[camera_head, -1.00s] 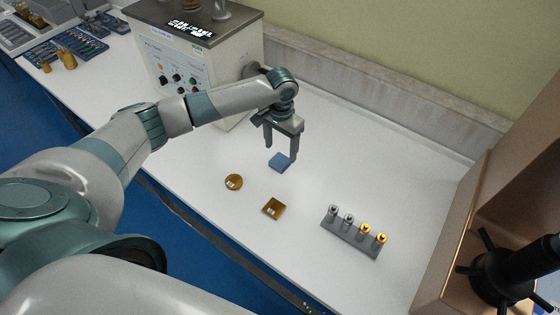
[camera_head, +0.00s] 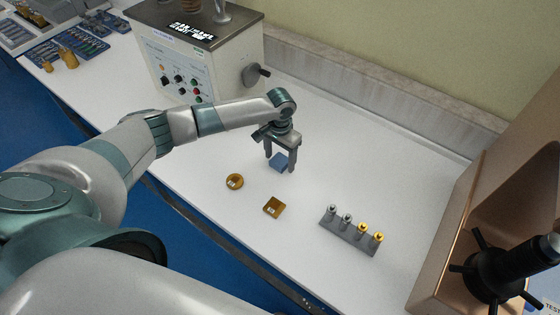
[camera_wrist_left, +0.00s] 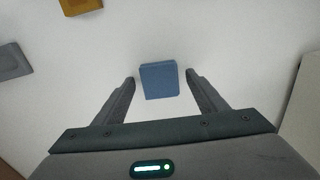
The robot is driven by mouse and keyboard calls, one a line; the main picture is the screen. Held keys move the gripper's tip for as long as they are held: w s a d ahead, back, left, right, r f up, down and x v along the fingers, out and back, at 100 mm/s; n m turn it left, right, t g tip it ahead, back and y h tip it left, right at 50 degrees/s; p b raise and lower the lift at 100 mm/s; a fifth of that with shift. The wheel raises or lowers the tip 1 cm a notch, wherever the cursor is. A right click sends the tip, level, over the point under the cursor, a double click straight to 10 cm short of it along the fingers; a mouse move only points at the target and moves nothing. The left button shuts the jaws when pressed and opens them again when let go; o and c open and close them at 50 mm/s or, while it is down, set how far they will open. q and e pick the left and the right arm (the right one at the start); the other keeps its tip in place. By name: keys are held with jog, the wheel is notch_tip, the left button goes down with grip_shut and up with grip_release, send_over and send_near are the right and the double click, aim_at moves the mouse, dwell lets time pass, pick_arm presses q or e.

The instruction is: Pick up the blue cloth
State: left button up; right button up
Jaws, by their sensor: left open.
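The blue cloth (camera_head: 279,161) is a small folded square lying on the white table. My left gripper (camera_head: 280,168) is open with its fingers pointing down, one on each side of the cloth in the head view. In the left wrist view the cloth (camera_wrist_left: 159,81) lies between and slightly beyond the two open fingertips (camera_wrist_left: 160,77), with a gap on both sides. Nothing is between the fingers' grip. My right gripper is not in view.
A round brass block (camera_head: 235,181) and a square brass block (camera_head: 274,207) lie nearby on the table. A grey rack (camera_head: 347,237) with silver and gold pieces stands to the right. A grey tester (camera_head: 200,55) stands behind, and a brown machine (camera_head: 470,215) at the right.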

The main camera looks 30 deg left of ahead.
aim_at(280, 160)
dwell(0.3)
pick_arm(q)
jog(key=c, duration=1.1)
jog(key=shift+r, duration=0.15)
jog(key=shift+r+b, duration=0.4)
jog(key=shift+r, duration=0.15)
notch_tip(280, 160, up, 2)
jog(key=shift+w+r+b, duration=0.1)
jog(key=shift+r+b, duration=0.15)
jog(key=shift+b, duration=0.35)
jog(key=d+r+b, duration=0.1)
jog(key=d+r, duration=0.1)
jog(key=d, duration=0.2)
jog(key=d+r+b, duration=0.1)
jog(key=d+r, duration=0.1)
jog(key=d, duration=0.1)
jog(key=d+r+b, duration=0.1)
jog(key=d+r, duration=0.2)
jog(key=d, duration=0.1)
jog(key=shift+w+d+r, duration=0.1)
jog(key=shift+w+d, duration=0.25)
jog(key=shift+w, duration=0.05)
